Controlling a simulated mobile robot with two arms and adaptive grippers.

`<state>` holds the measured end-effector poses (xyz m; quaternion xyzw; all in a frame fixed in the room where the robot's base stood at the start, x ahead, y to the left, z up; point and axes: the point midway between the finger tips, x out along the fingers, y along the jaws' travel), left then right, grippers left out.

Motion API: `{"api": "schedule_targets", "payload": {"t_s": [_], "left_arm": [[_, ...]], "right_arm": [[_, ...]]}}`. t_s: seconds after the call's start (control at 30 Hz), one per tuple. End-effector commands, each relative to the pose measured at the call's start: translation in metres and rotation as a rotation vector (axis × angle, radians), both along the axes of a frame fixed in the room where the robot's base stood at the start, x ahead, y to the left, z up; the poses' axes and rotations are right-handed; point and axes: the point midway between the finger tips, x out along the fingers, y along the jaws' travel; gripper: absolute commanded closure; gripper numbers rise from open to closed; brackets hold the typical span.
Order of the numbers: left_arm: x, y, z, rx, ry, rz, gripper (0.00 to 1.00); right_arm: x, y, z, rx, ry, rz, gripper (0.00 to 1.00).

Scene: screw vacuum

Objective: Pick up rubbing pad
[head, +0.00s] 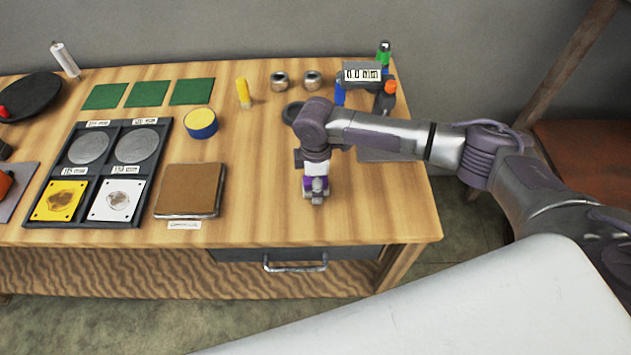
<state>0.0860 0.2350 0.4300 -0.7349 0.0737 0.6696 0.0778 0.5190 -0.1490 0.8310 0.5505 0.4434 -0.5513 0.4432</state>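No item is plainly marked as the rubbing pad. A brown square pad (188,188) lies on a thin dark plate near the front of the bench, with a small unreadable label before it. Three flat green squares (148,93) lie in a row at the back; I cannot tell which of these is the rubbing pad. My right gripper (314,200) points down over the bench, to the right of the brown pad and apart from it. Its fingers are small and seen from above, so their opening is unclear. My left gripper is out of view.
A dark tray (112,158) with round discs and square yellow and white plates stands left of the brown pad. A yellow-blue round tin (201,123), a yellow upright item (243,93) and metal rings (312,80) stand behind. A digital display (362,74) is at the back right.

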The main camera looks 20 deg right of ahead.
Motion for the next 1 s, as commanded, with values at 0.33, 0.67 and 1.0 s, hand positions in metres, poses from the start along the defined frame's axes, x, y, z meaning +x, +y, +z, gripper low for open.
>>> {"api": "schedule_targets", "payload": {"t_s": [0.33,0.67,1.0], "left_arm": [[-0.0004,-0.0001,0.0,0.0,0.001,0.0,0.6],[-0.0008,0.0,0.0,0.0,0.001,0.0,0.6],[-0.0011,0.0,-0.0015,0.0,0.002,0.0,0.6]], "right_arm": [[0.0,0.0002,-0.0017,0.0,0.0,0.001,0.35],[0.0001,0.0002,-0.0013,0.0,-0.001,0.001,0.84],[0.0005,0.0004,0.0048,0.002,-0.002,0.001,0.84]]}}
